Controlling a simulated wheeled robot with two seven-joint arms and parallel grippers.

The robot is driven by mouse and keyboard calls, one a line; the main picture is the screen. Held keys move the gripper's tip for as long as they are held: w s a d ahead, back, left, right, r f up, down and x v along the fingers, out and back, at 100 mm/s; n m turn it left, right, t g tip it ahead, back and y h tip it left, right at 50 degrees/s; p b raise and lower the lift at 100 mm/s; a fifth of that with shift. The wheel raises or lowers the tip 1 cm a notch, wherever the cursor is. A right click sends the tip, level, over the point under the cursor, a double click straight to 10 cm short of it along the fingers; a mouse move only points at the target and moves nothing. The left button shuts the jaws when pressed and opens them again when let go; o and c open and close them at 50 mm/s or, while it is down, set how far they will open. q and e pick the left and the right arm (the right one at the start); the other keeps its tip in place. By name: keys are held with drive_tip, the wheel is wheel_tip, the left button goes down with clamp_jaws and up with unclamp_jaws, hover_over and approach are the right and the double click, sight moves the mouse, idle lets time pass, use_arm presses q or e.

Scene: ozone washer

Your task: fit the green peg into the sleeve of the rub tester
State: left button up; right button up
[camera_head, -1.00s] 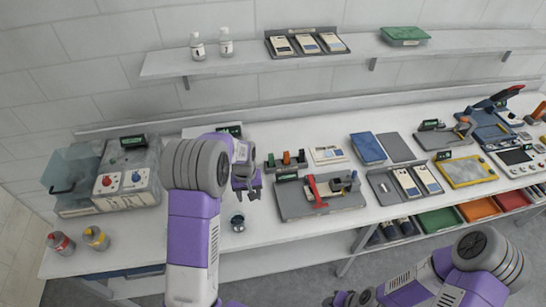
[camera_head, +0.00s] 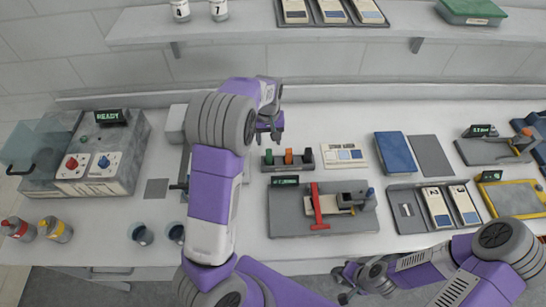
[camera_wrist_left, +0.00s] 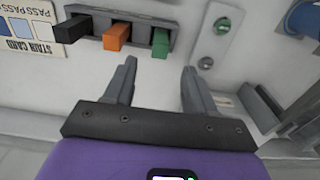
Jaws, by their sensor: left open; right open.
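The green peg (camera_head: 268,157) stands at the left end of a small dark rack (camera_head: 288,168), beside an orange and a dark peg. My left gripper (camera_head: 269,134) is open and empty, near the green peg and apart from it. In the left wrist view the green peg (camera_wrist_left: 160,42) lies ahead of the gap between the open fingers (camera_wrist_left: 158,80). The rub tester (camera_head: 325,223) sits on a grey plate in front of the rack, with a red arm; I cannot clearly make out its sleeve. My right gripper (camera_head: 348,284) is open and empty at the bottom, in front of the bench.
Two small cups (camera_head: 142,234) stand near the front edge. A card (camera_head: 342,155) lies right of the rack, then a blue pad (camera_head: 395,158).

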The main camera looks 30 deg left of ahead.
sight(269, 151)
use_arm(q)
wheel_tip(269, 151, down, 8)
drive_tip(key=shift+r, duration=0.1)
idle(0.4)
drive_tip(key=shift+c, duration=0.4)
clamp_jaws()
